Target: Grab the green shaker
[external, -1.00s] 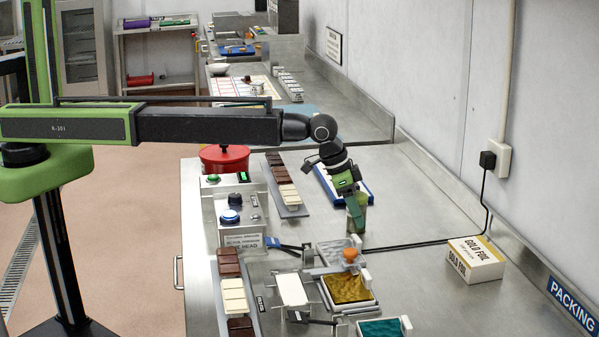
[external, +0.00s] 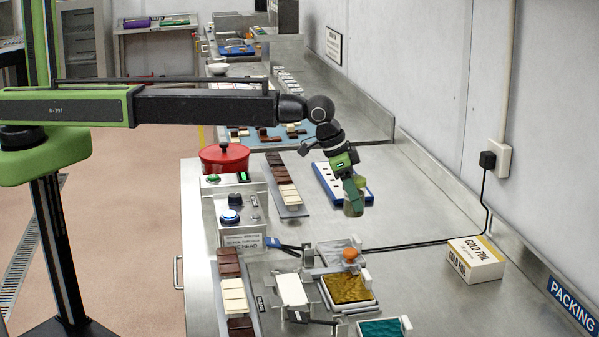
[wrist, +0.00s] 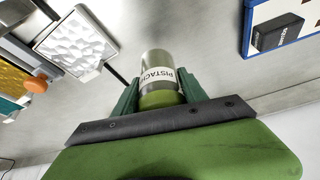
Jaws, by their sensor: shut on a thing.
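The green shaker (external: 354,209) is in my gripper (external: 352,194), off the bench and a little tilted in the external view. The fingers hide part of the shaker in the external view.
A blue-edged tray (external: 343,184) lies just behind the shaker. Moulds, including a gold one (external: 348,290), stand in front. A gold foil box (external: 476,260) is at right. A red pot (external: 224,158) is at left. Bench between shaker and wall is clear.

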